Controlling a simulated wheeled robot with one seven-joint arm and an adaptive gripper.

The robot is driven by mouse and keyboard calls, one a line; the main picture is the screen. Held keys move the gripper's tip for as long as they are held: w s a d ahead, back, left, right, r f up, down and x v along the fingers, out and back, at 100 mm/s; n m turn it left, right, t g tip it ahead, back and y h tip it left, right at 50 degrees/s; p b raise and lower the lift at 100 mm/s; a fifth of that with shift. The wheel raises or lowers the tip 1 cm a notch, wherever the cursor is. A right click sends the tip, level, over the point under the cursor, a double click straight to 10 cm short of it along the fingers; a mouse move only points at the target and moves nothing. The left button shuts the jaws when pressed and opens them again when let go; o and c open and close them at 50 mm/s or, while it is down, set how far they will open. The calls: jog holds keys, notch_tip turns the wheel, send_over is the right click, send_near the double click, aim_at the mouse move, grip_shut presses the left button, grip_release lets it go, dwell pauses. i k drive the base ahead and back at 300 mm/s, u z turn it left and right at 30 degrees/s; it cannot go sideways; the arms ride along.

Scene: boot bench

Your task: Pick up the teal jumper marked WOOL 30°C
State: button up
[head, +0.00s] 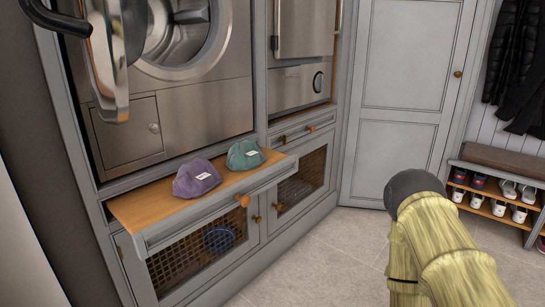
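A teal bunched-up garment (244,155) with a small white label sits on a wooden pull-out shelf (140,209) below the washing machine. The label text is too small to read. A purple garment (196,179), also with a white label, sits on the same shelf to its left and nearer, with a narrow gap between them. My arm shows at the lower right, well apart from the shelf. My gripper cannot be made out in this view.
The washing machine (190,110) stands behind the shelf, its round door (112,60) swung open at upper left. Mesh-front cupboards (300,185) are below, one holding a blue basket (218,240). A shoe bench (500,163) stands at far right. The tiled floor (330,255) is clear.

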aim_at(245, 155)
jog(key=z, duration=1)
jog(key=i, duration=0.85)
jog(key=u, duration=2.1)
